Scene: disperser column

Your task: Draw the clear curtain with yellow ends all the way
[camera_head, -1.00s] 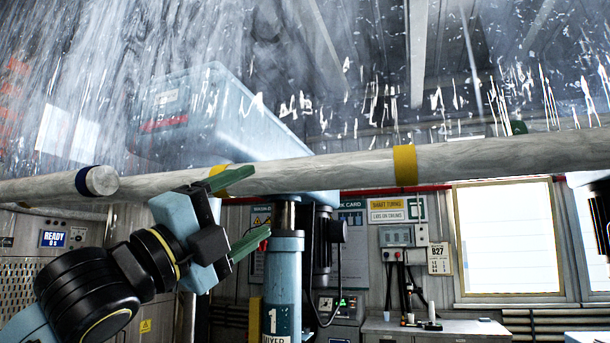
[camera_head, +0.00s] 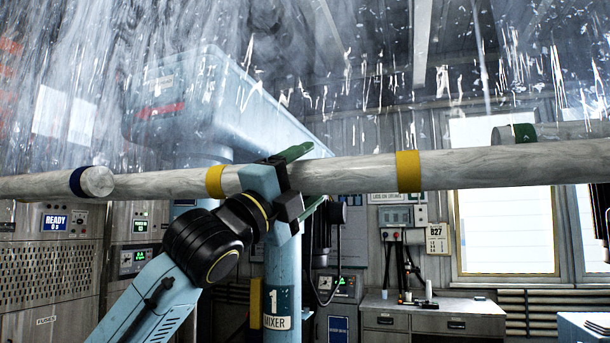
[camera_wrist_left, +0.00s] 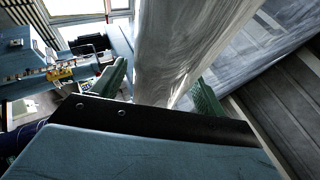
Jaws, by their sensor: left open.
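The clear, streaked curtain (camera_head: 330,75) hangs across the upper part of the head view. A pale, marbled bar (camera_head: 350,172) runs along its lower edge, with a left yellow band (camera_head: 215,182) and a right yellow band (camera_head: 408,171). My left gripper (camera_head: 304,180) is at the bar between the two bands, nearer the left one. Its green fingers are open, one above and one below the bar. The left wrist view shows the bar (camera_wrist_left: 180,50) between the open fingers (camera_wrist_left: 163,90); contact cannot be told.
A blue-banded bar end (camera_head: 97,181) is at the left, close to the yellow-banded bar. A green-banded bar (camera_head: 524,133) is behind at the right. The blue mixer (camera_head: 278,290) stands behind my arm. A workbench (camera_head: 435,317) stands at the back right.

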